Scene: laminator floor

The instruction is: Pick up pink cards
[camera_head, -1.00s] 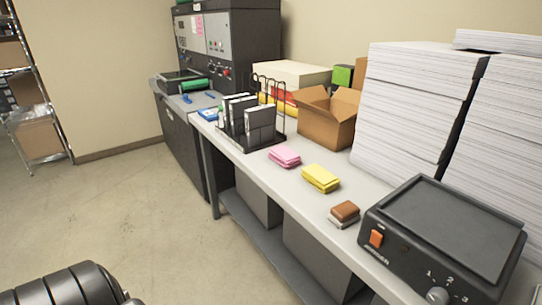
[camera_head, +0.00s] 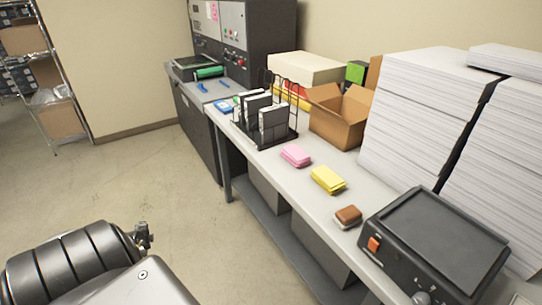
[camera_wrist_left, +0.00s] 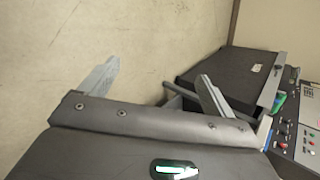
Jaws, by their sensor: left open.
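The pink cards (camera_head: 296,155) lie in a small stack on the grey table (camera_head: 292,193), between the black rack and the yellow cards (camera_head: 328,179). My left gripper shows in the left wrist view (camera_wrist_left: 158,88), with its two fingers spread apart and nothing between them. Floor and wall lie behind the fingers there, with the dark machine beyond the right finger. In the head view my left arm is at the lower left, away from the table, and a small part beside it (camera_head: 143,236) is too small to read. My right gripper is not in view.
A brown block (camera_head: 347,216) and a black device with an orange switch (camera_head: 432,245) stand nearer on the table. A black rack (camera_head: 265,120), an open cardboard box (camera_head: 340,115) and tall paper stacks (camera_head: 420,120) stand behind. The floor left of the table is clear.

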